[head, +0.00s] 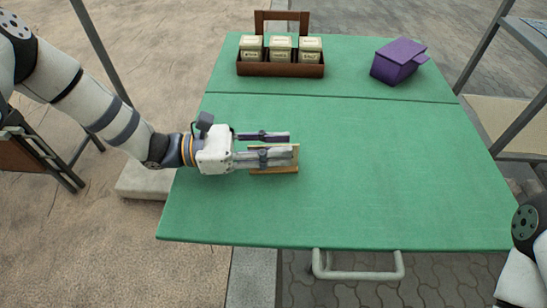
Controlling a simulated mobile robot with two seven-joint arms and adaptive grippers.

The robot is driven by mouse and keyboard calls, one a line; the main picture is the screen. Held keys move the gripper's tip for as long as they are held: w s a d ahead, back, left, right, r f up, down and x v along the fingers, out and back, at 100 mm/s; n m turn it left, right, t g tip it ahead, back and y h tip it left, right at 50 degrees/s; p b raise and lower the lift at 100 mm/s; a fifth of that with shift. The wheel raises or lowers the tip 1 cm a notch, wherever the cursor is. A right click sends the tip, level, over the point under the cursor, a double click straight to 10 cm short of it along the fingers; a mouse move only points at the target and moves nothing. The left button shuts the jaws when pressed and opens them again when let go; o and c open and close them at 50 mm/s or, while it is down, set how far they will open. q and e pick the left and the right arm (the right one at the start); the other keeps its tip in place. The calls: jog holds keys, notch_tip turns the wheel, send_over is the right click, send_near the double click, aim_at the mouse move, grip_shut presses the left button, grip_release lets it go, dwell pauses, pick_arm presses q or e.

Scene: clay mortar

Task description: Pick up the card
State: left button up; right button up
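A small tan wooden piece (275,170) lies on the green table, left of its middle. It is partly hidden under my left gripper, and I cannot tell whether it is the card or a holder for it. No other card can be made out. My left gripper (290,146) reaches in from the left, low over the table, with its fingers pointing right. The fingers are apart, with a gap between them; the near finger overlaps the wooden piece in the view. Whether they touch it is unclear. My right gripper is out of view; only part of my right arm shows at the lower right.
The green table (400,170) is clear in its middle and right. At the back stand a brown wooden rack (280,70) with three labelled cream boxes and a purple lidded box (394,66).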

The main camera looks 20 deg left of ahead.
pick_arm(q)
jog(key=shift+x, duration=1.2)
grip_shut()
jog(key=shift+r, duration=0.15)
